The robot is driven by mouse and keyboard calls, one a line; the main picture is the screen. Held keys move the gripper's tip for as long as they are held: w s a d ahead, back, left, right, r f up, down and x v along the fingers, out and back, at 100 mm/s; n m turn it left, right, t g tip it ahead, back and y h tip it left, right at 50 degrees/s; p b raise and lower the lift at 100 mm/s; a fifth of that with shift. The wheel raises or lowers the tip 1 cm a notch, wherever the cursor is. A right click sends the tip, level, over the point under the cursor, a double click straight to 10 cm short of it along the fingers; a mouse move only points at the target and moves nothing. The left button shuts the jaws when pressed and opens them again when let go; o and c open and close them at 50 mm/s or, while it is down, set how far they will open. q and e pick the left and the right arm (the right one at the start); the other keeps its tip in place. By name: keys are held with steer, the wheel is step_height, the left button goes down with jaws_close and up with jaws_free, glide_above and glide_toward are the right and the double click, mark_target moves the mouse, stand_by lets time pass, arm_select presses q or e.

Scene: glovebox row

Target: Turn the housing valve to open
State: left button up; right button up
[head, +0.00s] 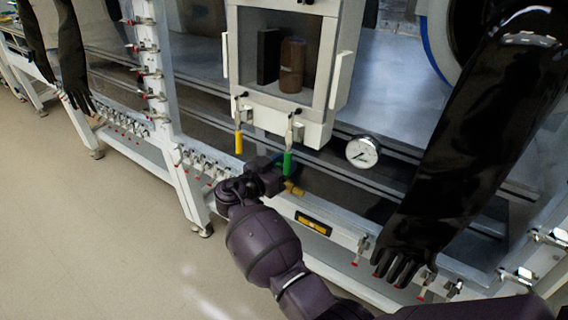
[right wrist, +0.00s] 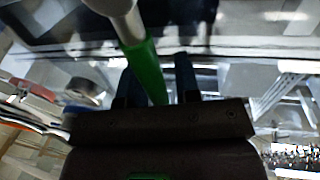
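Two lever handles hang down under a white box-shaped housing (head: 290,60) in the head view. One is yellow (head: 238,142) on the left, and one is green (head: 288,163) on the right. The frames do not label which is the housing valve. My right gripper (head: 281,168) is at the green handle's lower end. In the right wrist view, the green handle (right wrist: 145,68) runs down between the two dark fingers of my right gripper (right wrist: 158,78). A gap shows on its right side, so the fingers look open around it. My left gripper is not in view.
A round pressure gauge (head: 362,152) is right of the green handle. A brass-coloured fitting (head: 294,188) sits just below it. A long black glove (head: 470,140) hangs at right, others at far left. Small valves line the frame rails. The floor (head: 90,230) at left is clear.

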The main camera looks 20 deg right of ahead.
jaws_close()
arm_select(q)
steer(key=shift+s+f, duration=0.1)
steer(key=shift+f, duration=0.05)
arm_select(e)
steer(key=shift+w+a+f+n+b, duration=0.25)
steer(key=shift+w+n+b, duration=0.1)
steer(key=shift+n, duration=0.25)
steer(key=shift+w+a+n+b, duration=0.25)
steer(key=shift+w+n+b, duration=0.1)
steer(key=shift+n, duration=0.35)
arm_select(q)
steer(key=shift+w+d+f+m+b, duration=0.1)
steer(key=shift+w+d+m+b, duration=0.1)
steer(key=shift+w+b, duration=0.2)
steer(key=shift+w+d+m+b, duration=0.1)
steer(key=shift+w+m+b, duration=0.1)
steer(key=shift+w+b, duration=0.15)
arm_select(e)
steer(key=n, duration=0.1)
steer(key=w+a+n+t, duration=0.1)
steer(key=n, duration=0.1)
steer(key=w+a+f+n+t, duration=0.1)
steer(key=n, duration=0.1)
steer(key=shift+w, duration=0.15)
steer(key=shift+n, duration=0.3)
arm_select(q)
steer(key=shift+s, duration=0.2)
